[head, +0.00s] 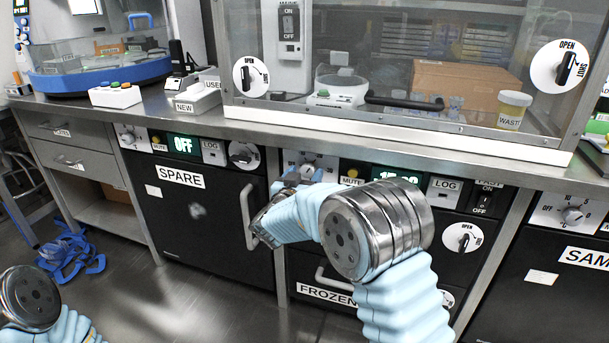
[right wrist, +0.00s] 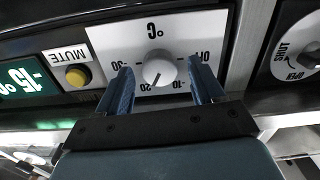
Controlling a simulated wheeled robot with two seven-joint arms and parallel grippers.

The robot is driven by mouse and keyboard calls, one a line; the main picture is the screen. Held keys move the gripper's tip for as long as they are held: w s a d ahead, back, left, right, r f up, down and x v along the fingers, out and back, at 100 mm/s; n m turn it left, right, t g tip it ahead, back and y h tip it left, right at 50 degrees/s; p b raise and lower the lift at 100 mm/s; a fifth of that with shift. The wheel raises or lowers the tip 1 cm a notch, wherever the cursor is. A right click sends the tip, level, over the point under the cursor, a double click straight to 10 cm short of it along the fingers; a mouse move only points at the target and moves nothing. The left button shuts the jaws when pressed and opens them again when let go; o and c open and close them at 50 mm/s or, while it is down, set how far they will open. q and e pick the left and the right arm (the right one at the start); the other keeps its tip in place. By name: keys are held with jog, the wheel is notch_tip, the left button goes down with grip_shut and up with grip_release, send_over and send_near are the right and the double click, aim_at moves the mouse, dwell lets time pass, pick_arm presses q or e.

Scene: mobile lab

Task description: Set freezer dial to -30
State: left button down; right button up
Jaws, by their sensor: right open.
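The freezer dial (right wrist: 159,72) is a round white knob on a white panel, upside down in the right wrist view. Its scale shows OFF, -10, -20 and -30, and its dark mark points roughly toward -20. In the head view the dial (head: 308,169) sits above the door labelled FROZEN (head: 326,294), partly behind my right gripper (head: 300,177). My right gripper's blue fingers (right wrist: 160,88) are open, one on each side of the knob; I cannot tell whether they touch it. My left gripper is out of view.
A green display (right wrist: 20,82) reads about -15, beside a yellow MUTE button (right wrist: 77,76). The SPARE unit (head: 190,215) with a bar handle stands to the left. A metal counter (head: 400,138) with a glass-fronted cabinet is above.

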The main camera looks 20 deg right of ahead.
jog(key=shift+w+d, duration=0.1)
jog(key=c, duration=1.1)
jog(key=shift+o, duration=0.2)
jog(key=m+b, duration=0.3)
jog(key=shift+f, duration=0.25)
jog(key=shift+m+b, duration=1.05)
jog(key=shift+m, duration=0.15)
jog(key=m+b, duration=0.3)
jog(key=m, duration=0.1)
jog(key=shift+b, duration=0.3)
jog(key=shift+r+m+b, duration=0.1)
jog(key=shift+m+b, duration=0.9)
jog(key=shift+m, duration=0.3)
